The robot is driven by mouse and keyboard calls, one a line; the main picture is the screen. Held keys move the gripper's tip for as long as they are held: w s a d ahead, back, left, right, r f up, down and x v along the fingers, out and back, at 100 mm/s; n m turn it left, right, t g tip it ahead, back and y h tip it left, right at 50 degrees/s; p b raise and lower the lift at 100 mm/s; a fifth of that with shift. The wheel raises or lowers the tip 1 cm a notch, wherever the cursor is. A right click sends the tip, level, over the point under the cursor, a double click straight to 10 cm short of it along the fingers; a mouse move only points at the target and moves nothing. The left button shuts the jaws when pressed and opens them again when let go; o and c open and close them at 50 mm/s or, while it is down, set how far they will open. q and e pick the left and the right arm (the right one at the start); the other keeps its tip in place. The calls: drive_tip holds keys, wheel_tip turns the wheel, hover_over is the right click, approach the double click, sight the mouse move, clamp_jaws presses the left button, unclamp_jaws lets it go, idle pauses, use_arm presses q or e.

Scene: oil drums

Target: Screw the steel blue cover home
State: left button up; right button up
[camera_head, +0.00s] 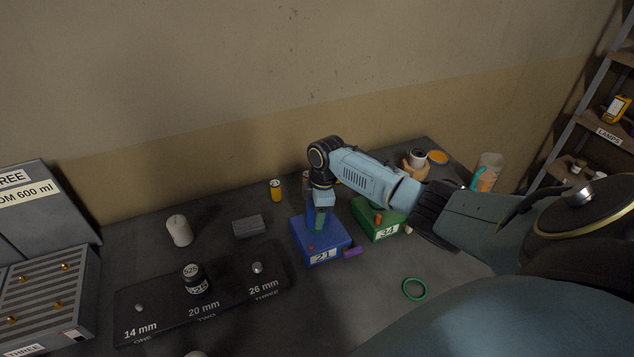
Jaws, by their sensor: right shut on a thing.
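My right arm comes in from the right, and its right gripper (320,214) points down over the blue box (318,246) marked 21. The gripper is shut on a small blue piece at the top of this box, which looks like the steel blue cover. The fingers hide most of the cover, and I cannot tell how far it is seated. My left gripper is not in view.
A green box (377,219) marked 34 stands right of the blue one. A purple piece (352,252) and a green ring (414,289) lie in front. A black tray (215,315), white candle-like cylinder (179,230) and grey block (249,227) are left.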

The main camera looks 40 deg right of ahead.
drive_tip(key=shift+m, duration=0.8)
drive_tip(key=shift+c, duration=1)
drive_tip(key=o, duration=1.5)
drive_tip(key=shift+c, duration=0.2)
drive_tip(key=r, duration=0.4)
drive_tip(key=d+r+b, duration=0.1)
drive_tip(key=r, duration=0.4)
drive_tip(key=s+r, duration=0.1)
drive_tip(key=r, duration=0.3)
drive_tip(key=shift+d+r, duration=0.15)
drive_tip(key=shift+r, duration=0.05)
